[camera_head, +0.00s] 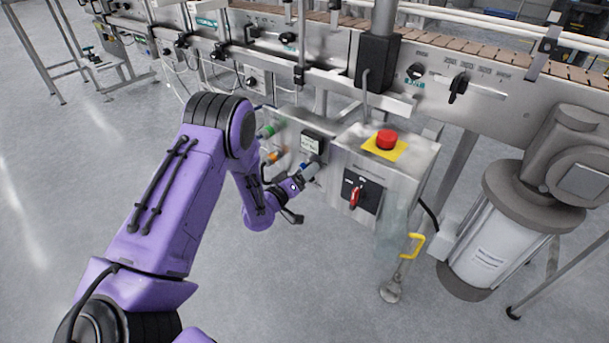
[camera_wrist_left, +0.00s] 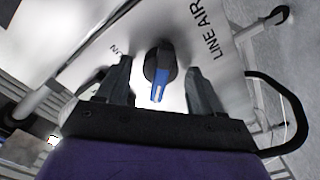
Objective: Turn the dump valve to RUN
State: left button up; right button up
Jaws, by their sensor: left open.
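The dump valve is a dark round knob with a blue pointer handle (camera_wrist_left: 160,75) on a pale panel, in the left wrist view. The panel beside it reads LINE AIR, and a partly cut-off label ending in UN shows at the left. My left gripper (camera_wrist_left: 158,82) is open, with one finger on each side of the knob and a visible gap to each. In the head view my left gripper (camera_head: 304,174) is at the front of the steel control panel, and its fingers and the knob are too small to tell apart.
A control box with a red emergency button (camera_head: 386,139) and a red-handled switch (camera_head: 355,197) stands right of my left gripper. Green (camera_head: 265,131) and orange (camera_head: 275,157) fittings sit left of it. The conveyor (camera_head: 330,45) runs behind. The floor in front is clear.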

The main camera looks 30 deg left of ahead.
pick_arm(q)
jog(key=c, duration=1)
jog(key=shift+c, duration=0.2)
jog(key=shift+m, duration=0.3)
jog(key=shift+s+d+f+m, duration=0.1)
jog(key=shift+m, duration=4.2)
jog(key=shift+d+m, duration=0.1)
jog(key=shift+m, duration=4.2)
